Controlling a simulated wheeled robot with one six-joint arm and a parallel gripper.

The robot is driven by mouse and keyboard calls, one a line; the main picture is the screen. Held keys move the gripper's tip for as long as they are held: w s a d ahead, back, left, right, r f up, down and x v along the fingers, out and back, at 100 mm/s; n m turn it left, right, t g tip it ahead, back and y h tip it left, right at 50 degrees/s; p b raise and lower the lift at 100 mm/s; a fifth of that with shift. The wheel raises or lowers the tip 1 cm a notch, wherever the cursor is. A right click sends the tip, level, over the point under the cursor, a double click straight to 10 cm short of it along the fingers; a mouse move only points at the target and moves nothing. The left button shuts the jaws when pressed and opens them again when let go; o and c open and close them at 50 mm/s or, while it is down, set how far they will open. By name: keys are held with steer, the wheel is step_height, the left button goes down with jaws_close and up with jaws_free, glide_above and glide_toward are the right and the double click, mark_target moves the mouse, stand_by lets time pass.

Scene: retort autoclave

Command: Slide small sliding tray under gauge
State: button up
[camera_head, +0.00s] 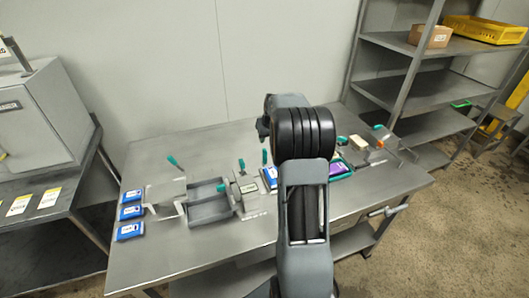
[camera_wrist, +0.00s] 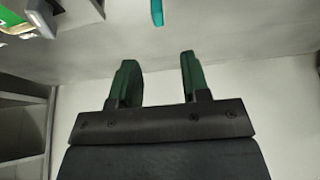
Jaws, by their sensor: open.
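My gripper (camera_wrist: 158,62) shows in the wrist view with its two green fingers apart and nothing between them. In the head view my arm hides it. On the steel table (camera_head: 150,262) in the head view, a grey two-part tray (camera_head: 212,212) sits left of my arm. Beside it is a small metal fixture (camera_head: 252,206) with a pale block and teal-tipped levers. I cannot tell for certain which piece is the small sliding tray, and I cannot make out the gauge. A teal-tipped piece (camera_wrist: 157,12) shows at the top of the wrist view, beyond the fingers and apart from them.
Several blue-and-white packs (camera_head: 130,212) lie at the table's left end. A purple pack in a green tray (camera_head: 340,169) and an orange-tipped lever (camera_head: 379,128) are right of my arm. A grey machine (camera_head: 38,122) stands left; shelving (camera_head: 425,90) stands right. The table's front left is clear.

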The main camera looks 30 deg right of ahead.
mark_target(265, 150)
steer(key=p+x, duration=0.1)
steer(key=x, duration=1.2)
steer(key=shift+d+f+p, duration=0.1)
steer(key=shift+f+p, duration=0.15)
steer(key=shift+p, duration=0.1)
jaws_close()
